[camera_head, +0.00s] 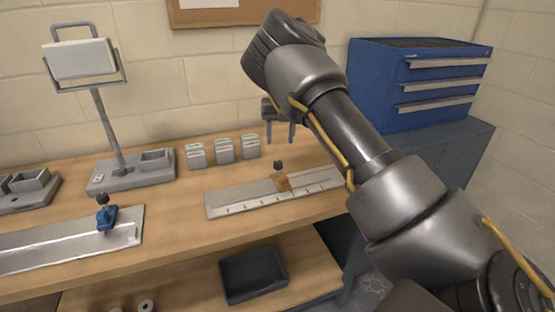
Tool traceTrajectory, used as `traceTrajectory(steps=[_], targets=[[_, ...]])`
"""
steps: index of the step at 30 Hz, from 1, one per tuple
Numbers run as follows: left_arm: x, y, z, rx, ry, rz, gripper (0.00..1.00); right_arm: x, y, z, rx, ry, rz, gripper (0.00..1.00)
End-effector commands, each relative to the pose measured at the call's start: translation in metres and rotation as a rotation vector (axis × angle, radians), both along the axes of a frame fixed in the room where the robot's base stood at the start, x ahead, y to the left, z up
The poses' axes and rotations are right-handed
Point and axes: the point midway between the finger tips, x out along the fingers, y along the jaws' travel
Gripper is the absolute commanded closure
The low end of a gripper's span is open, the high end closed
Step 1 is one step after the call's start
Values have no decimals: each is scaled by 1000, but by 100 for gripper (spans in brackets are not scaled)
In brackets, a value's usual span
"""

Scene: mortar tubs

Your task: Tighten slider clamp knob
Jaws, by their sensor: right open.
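Two slider clamps show on the bench. A blue slider clamp (107,217) with a dark knob (102,199) sits on the long metal rail (50,241) at the left. An orange slider clamp (283,183) with a black knob (278,164) sits on the shorter graduated rail (233,201) at the centre right. My right gripper (280,139) is open, with its two fingers pointing down. It appears above or behind the orange clamp's knob, apart from it and empty. My left gripper is not in view.
A lamp-like stand (125,171) and several small boxes (223,150) stand behind the rails. A grey tray (30,181) is at the far left. A blue drawer cabinet (385,95) stands right, behind my arm. A black bin (253,274) rests on the lower shelf.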

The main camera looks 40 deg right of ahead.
Motion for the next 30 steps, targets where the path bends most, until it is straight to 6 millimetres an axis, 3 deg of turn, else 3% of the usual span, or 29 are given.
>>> traceTrajectory(steps=[3,12,26,30], targets=[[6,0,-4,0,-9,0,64,0,1,-27,-1,6,-2,52],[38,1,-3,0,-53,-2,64,2,4,-72,-1,2,1,52],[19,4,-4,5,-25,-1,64,3,4,-83,-1,-1,1,52],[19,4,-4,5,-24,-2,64,3,4,-83,-1,-1,1,70]])
